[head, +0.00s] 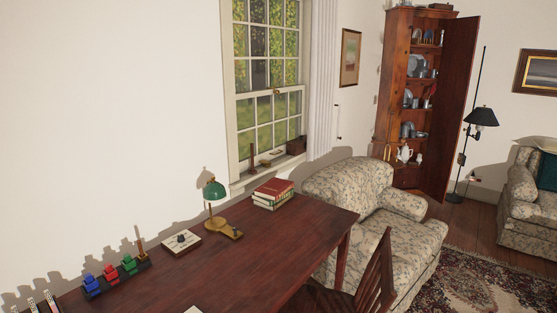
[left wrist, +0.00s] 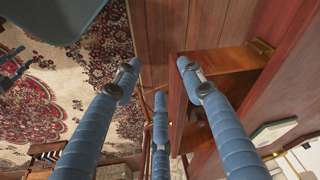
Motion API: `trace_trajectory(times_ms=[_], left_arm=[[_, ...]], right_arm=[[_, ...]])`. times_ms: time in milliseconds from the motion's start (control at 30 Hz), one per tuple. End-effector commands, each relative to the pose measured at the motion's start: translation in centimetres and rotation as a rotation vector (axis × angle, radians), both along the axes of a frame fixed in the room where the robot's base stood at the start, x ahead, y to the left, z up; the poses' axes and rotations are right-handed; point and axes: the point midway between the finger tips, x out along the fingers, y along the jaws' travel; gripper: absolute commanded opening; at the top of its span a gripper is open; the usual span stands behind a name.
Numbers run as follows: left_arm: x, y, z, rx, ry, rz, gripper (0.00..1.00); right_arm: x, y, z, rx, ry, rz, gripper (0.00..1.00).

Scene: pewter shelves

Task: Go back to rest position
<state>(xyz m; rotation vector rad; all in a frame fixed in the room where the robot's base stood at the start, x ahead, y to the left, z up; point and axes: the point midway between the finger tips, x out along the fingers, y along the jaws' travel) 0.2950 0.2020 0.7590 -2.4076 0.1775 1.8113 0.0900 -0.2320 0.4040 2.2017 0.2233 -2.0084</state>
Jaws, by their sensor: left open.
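My left gripper (left wrist: 158,78) shows in the left wrist view with its blue-grey fingers spread apart. Nothing is between the fingertips. Beyond them are reddish-brown wood panels and a patterned rug (left wrist: 40,100). I cannot tell how far the fingers are from the wood.
In the head view, a dark wooden desk (head: 225,262) holds a green lamp (head: 214,190), stacked books (head: 273,190) and small coloured items. A wooden chair (head: 372,278) stands at it. A floral armchair (head: 350,190) and an open corner cabinet (head: 456,110) are beyond.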

Motion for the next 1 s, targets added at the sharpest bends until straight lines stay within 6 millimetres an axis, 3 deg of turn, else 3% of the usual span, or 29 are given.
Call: trace_trajectory(times_ms=[167, 333, 467, 600, 800, 1000], left_arm=[[-0.1, -0.1, -6.2, 0.003, 0.035, -0.006, 0.40], [-2.0, 0.1, -13.7, 0.007, 0.070, -0.013, 0.40], [-5.0, 0.5, -19.1, 0.011, 0.100, -0.020, 0.40], [-9.6, 1.2, -23.9, 0.015, 0.133, -0.028, 0.40], [-16.2, 2.4, -28.0, 0.020, 0.169, -0.036, 0.40], [-19.9, 3.2, -29.2, 0.024, 0.183, -0.042, 0.40]], right_arm=[[0.0, 0.0, 1.2, 0.000, 0.000, 0.000, 0.40], [0.0, -0.1, 2.5, -0.001, 0.001, 0.000, 0.40], [0.0, -0.2, 3.5, -0.002, 0.001, 0.001, 0.40], [0.0, -0.3, 4.5, -0.004, 0.000, 0.001, 0.40], [0.0, -0.5, 5.7, -0.005, 0.000, 0.002, 0.40], [0.0, -0.5, 6.1, -0.005, 0.000, 0.002, 0.40]])
